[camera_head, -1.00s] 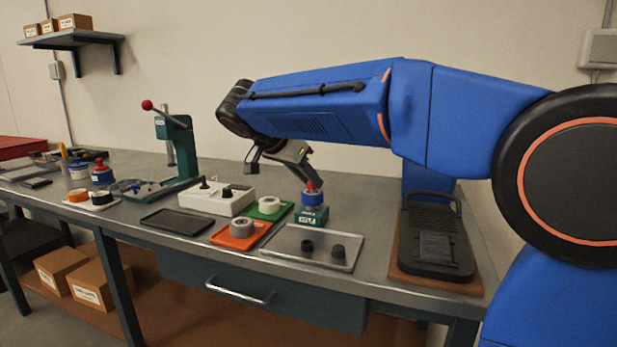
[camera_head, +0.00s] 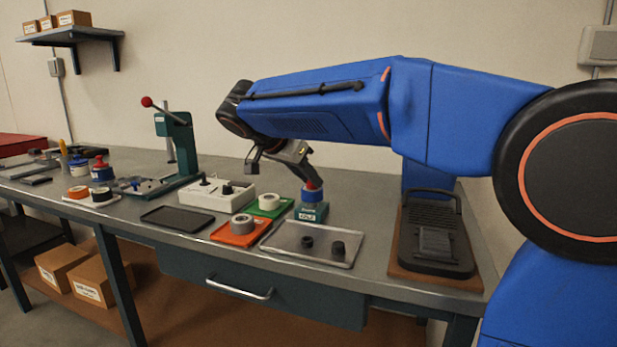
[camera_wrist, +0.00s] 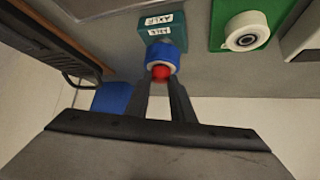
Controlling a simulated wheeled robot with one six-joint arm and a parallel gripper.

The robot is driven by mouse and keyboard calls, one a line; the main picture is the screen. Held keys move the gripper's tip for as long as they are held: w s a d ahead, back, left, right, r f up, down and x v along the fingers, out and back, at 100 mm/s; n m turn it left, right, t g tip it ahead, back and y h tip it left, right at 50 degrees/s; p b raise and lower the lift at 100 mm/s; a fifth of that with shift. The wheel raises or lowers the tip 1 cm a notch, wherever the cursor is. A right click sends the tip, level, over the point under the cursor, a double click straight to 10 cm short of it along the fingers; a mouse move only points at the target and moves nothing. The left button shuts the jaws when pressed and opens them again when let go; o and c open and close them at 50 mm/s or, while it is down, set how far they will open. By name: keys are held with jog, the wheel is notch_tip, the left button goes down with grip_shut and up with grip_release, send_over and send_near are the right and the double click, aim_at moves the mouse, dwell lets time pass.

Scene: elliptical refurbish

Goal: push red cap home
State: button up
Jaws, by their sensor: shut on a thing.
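The red cap (camera_wrist: 160,72) sits at the end of a blue ring-shaped part (camera_wrist: 163,57) on a teal labelled block (camera_wrist: 162,27). In the head view the red cap (camera_head: 310,184) tops the blue part (camera_head: 311,195), which stands upright on the teal block (camera_head: 311,212). My gripper (camera_wrist: 162,88) is above the cap, with its two fingers close together at the red cap, shut on it. The seam between the cap and the blue part is too small to judge. The fingertips are partly hidden in the head view.
Green (camera_head: 283,213) and orange (camera_head: 222,237) trays with rollers lie to the left. A black device on a wooden board (camera_head: 396,262) stands to the right. A green press (camera_head: 178,140) stands further left.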

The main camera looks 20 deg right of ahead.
jog(key=o, duration=1.1)
jog(key=v, duration=1.7)
jog(key=shift+a+r, duration=0.1)
jog(key=shift+a, duration=0.05)
